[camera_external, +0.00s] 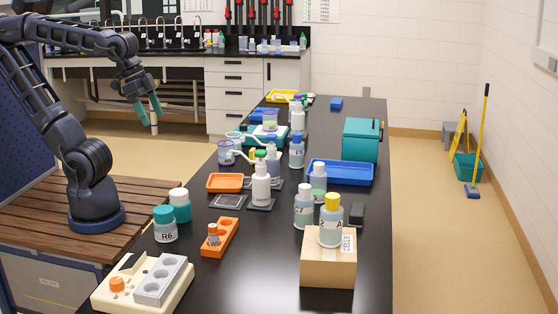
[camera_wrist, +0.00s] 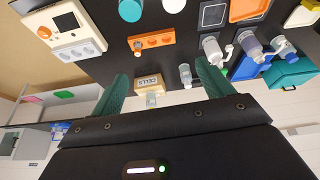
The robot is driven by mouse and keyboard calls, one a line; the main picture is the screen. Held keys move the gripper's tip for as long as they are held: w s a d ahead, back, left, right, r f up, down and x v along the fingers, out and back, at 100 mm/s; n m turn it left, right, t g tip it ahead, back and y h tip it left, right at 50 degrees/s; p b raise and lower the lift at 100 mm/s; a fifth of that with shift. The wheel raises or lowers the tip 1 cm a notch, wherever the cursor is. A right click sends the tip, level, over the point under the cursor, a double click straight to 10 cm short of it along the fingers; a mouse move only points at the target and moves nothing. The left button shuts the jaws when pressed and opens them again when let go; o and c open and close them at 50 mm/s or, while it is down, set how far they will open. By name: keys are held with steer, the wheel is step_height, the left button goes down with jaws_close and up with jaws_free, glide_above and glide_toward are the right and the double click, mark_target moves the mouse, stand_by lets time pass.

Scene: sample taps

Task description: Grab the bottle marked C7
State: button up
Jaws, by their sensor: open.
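The bottle marked C7 (camera_external: 304,212) is pale blue-grey with a white cap and stands upright on the black bench, just behind and left of a cardboard box. In the wrist view a small white-capped bottle (camera_wrist: 185,76) beside the box is probably the same one; its label is unreadable there. My gripper (camera_external: 150,117) is raised at the left, over the floor beside the bench, far from the bottle. Its teal fingers are apart and empty, and they also show in the wrist view (camera_wrist: 160,68).
A yellow-capped bottle (camera_external: 331,222) stands on the cardboard box (camera_external: 328,270), close to C7. A white-capped bottle (camera_external: 318,184) and a blue tray (camera_external: 341,182) are behind. A white pump bottle (camera_external: 261,188), orange rack (camera_external: 220,238) and bottle R6 (camera_external: 165,230) are left.

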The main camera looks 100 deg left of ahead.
steer(key=w+a+r+n+g, duration=0.15)
steer(key=w+n, duration=0.35)
steer(key=w, duration=0.7)
steer(key=n+g, duration=0.3)
steer(key=n, duration=1.1)
glide_above(305, 196)
steer(key=a, duration=0.1)
steer(key=f, duration=1.6)
steer(key=shift+s+a+f, duration=0.2)
steer(key=shift+s+f, duration=0.2)
steer(key=shift+w+a+f+n, duration=0.1)
steer(key=shift+w+f+n, duration=0.2)
steer(key=shift+f+n, duration=0.15)
step_height(305, 196, down, 11)
steer(key=shift+r, duration=0.2)
steer(key=c, duration=1.5)
